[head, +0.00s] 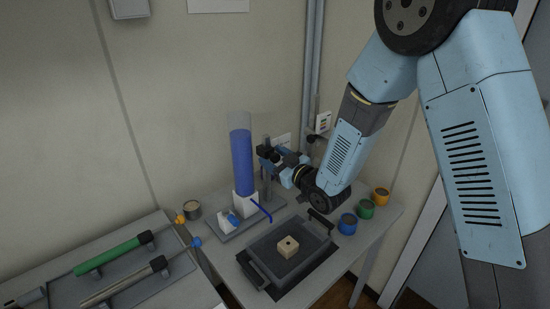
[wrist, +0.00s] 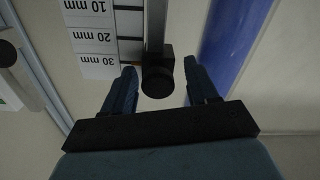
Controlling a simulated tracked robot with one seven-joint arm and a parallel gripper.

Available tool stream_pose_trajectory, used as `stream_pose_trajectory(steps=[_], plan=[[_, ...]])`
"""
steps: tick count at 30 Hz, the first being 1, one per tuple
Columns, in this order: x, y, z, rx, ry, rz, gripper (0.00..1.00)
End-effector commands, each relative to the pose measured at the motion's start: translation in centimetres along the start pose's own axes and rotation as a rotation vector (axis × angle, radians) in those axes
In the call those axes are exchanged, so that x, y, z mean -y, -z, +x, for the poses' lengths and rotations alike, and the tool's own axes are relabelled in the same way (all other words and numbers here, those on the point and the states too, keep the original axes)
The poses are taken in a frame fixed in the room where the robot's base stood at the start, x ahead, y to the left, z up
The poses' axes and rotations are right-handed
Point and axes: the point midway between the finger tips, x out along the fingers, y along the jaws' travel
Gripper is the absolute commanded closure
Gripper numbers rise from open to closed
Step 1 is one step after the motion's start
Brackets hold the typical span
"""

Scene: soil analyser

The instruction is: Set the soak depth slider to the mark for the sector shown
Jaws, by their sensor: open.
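In the wrist view, the black soak depth slider knob (wrist: 157,80) sits on a grey upright rail (wrist: 155,25). A white scale card (wrist: 95,40) beside it reads 10, 20 and 30 mm. The knob is nearest the 30 mm label, slightly past it in the picture. My gripper (wrist: 161,85) is open, with one finger on each side of the knob; contact cannot be told. In the head view, my gripper (head: 273,158) is at the stand right of the tall blue column (head: 241,162), and hides the knob. No sector indication is readable.
A dark tray (head: 262,268) holding a pale block (head: 288,247) stands on the table in front. Blue (head: 347,224), green (head: 366,209) and orange (head: 381,197) pots stand at right. Green (head: 115,254) and grey-handled tools lie at left. A small panel (head: 323,122) with coloured marks hangs behind.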

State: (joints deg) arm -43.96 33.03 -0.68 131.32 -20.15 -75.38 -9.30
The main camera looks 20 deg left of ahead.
Motion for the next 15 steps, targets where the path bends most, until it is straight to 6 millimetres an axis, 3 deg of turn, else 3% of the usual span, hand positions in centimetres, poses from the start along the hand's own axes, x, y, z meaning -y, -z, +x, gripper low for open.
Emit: stream_pose_trajectory(steps=[5,15], plan=[[-0.27,-0.08,-0.09,0.001,-0.004,0.000,0.43],[-0.38,-0.11,-0.16,0.002,-0.006,0.000,0.75]])
